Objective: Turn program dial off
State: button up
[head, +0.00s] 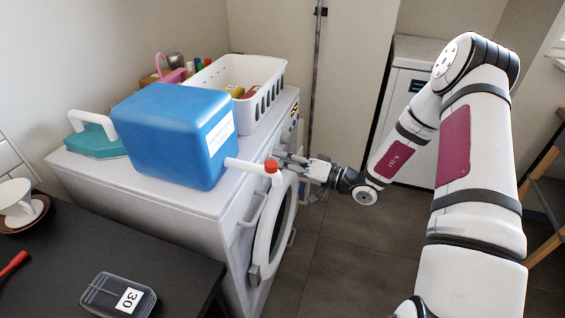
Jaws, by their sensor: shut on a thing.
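A white washing machine (187,225) stands at the left, with its front panel and round door (267,232) facing right. My gripper (286,159) is at the upper part of that front, above the door, its fingers pointing left at the panel. It is shut on the program dial, which is small here and mostly hidden by the fingers. The dial's mark and the setting it points to cannot be read.
A blue container (172,135) lies on top, its white spout with a red cap (271,166) jutting out close to my gripper. A white basket (215,77) and a teal item (95,143) also stand there. The floor (330,250) in front is clear.

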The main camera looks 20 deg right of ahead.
jog(key=shift+s+f, duration=0.1)
jog(key=o, duration=1.2)
jog(key=shift+c, duration=0.2)
jog(key=v, duration=1.2)
jog(key=shift+d, duration=0.1)
